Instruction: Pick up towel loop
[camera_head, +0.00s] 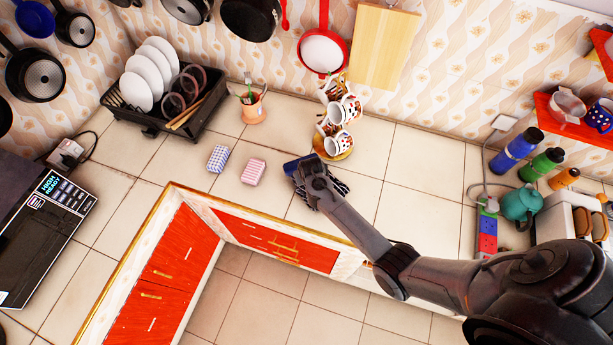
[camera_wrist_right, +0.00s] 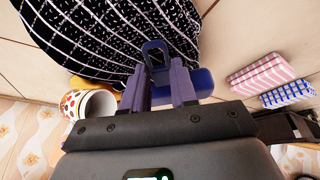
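A dark towel with a white grid pattern (camera_wrist_right: 105,30) fills the upper left of the right wrist view. In the head view the towel (camera_head: 335,188) lies on the counter, partly covered by my right arm. A blue loop-shaped piece with a square opening (camera_wrist_right: 155,52) lies at the towel's edge, with a blue bar (camera_wrist_right: 203,84) beside it. My right gripper (camera_wrist_right: 160,80) has its two purple fingers apart at this blue piece; whether they touch it is unclear. In the head view the right gripper (camera_head: 303,172) is over the towel's left end. My left gripper is not in view.
Stacked patterned cups (camera_head: 342,110) stand just behind the towel, and one cup (camera_wrist_right: 88,103) shows close in the wrist view. A pink-checked block (camera_head: 254,171) and a blue-checked block (camera_head: 218,158) lie left of the gripper. Bottles (camera_head: 516,148) stand at right.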

